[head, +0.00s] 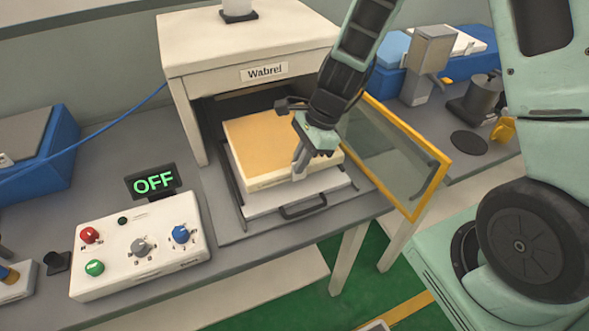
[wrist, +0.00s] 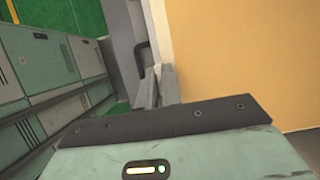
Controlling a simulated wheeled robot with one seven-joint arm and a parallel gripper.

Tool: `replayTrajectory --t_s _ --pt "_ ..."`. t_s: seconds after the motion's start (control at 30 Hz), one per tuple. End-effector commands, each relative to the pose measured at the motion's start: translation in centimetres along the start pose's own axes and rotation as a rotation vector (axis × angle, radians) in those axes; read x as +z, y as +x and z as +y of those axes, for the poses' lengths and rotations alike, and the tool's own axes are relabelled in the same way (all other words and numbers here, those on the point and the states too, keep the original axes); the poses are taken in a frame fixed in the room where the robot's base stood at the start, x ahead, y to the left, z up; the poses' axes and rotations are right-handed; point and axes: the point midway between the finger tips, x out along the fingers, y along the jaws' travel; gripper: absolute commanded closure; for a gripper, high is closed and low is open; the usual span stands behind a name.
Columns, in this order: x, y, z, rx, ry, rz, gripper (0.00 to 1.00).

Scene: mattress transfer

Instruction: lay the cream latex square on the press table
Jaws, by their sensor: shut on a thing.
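The cream latex square (head: 268,143), with a tan-orange top and cream sides, is inside the press opening. It is over the white press table (head: 318,188), and I cannot tell whether it rests fully on it. My gripper (head: 300,165) is shut on the square's front right edge. In the wrist view the fingers (wrist: 160,86) are at the edge of the square (wrist: 235,50), which fills the upper right. The square's back part is in the shade of the press.
The press housing labelled Wabrel (head: 230,45) stands over the square. A yellow-framed glass door (head: 402,160) is open on the right. A control box (head: 140,245) and an OFF display (head: 153,181) are at the left. A dark handle (head: 304,208) juts from the table's front.

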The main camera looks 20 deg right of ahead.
Motion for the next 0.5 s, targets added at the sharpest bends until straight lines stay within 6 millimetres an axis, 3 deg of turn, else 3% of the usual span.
replayTrajectory --t_s 0.5 --pt "-2.0 5.0 0.0 -0.001 0.0 -0.001 1.0"
